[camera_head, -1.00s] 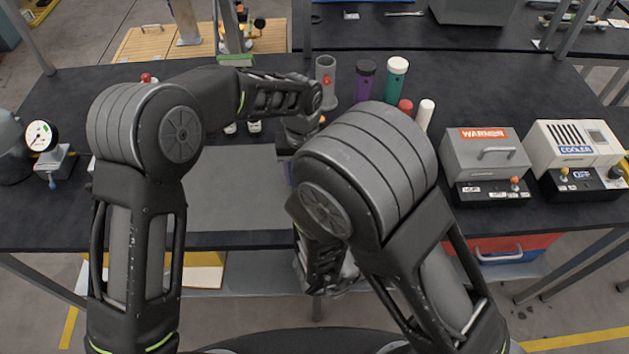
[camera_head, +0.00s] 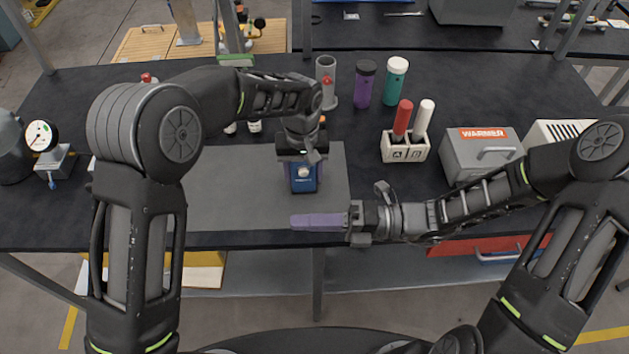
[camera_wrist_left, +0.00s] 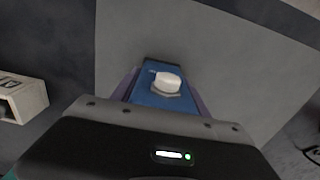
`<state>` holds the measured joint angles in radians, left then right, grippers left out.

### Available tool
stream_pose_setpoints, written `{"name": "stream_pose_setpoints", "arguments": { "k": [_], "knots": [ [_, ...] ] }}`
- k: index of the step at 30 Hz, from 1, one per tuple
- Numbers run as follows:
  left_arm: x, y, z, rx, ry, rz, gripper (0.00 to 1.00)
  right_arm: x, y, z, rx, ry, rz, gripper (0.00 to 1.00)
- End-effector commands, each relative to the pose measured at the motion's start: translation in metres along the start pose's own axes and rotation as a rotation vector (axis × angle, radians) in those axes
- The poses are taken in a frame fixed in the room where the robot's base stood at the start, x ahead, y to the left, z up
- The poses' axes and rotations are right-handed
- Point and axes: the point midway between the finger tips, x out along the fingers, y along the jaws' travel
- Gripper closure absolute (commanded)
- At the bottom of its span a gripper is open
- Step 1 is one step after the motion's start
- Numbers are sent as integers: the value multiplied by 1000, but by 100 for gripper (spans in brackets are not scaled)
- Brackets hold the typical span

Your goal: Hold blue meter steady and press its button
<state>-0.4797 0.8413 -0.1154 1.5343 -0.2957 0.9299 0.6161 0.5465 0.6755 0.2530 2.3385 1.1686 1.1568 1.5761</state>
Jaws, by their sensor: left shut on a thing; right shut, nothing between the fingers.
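The blue meter (camera_head: 303,181) is upright over the grey mat (camera_head: 225,200), with a pale round knob on its face. In the left wrist view the meter (camera_wrist_left: 150,98) shows its blue face and white knob (camera_wrist_left: 167,82). I cannot make out the button for certain. My left gripper (camera_head: 303,186) comes down from above and is shut on the meter, with purple fingers (camera_wrist_left: 126,84) along its sides. My right gripper (camera_head: 298,221) is shut and empty. Its purple fingers point left, just in front of the meter and apart from it, near the table's front edge.
A white holder (camera_head: 405,150) with a red and a white tube stands behind my right arm. The warmer (camera_head: 480,155) and cooler (camera_head: 560,133) are at right. Purple (camera_head: 365,85) and teal (camera_head: 395,82) bottles stand behind. A gauge (camera_head: 42,137) is at far left. The mat's left part is clear.

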Motion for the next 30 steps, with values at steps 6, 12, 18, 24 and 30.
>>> {"name": "stream_pose_setpoints", "arguments": {
  "k": [6, 12, 18, 24, 30],
  "knots": [
    [-1, 0, 0, 0, 1, 1, 100, -93, -42, 37, 112, -246, -38, 100],
    [0, 0, 0, 0, 1, 0, 100, -114, -52, 42, 128, -298, -54, 100],
    [0, 0, 0, 0, 1, 1, 100, -113, -52, 41, 128, -297, -55, 100],
    [0, 0, 0, 0, 1, 1, 100, -109, -53, 42, 128, -296, -54, 100],
    [0, 0, 0, 0, 1, 1, 100, -89, -54, 47, 128, -293, -52, 100]
  ]
}}
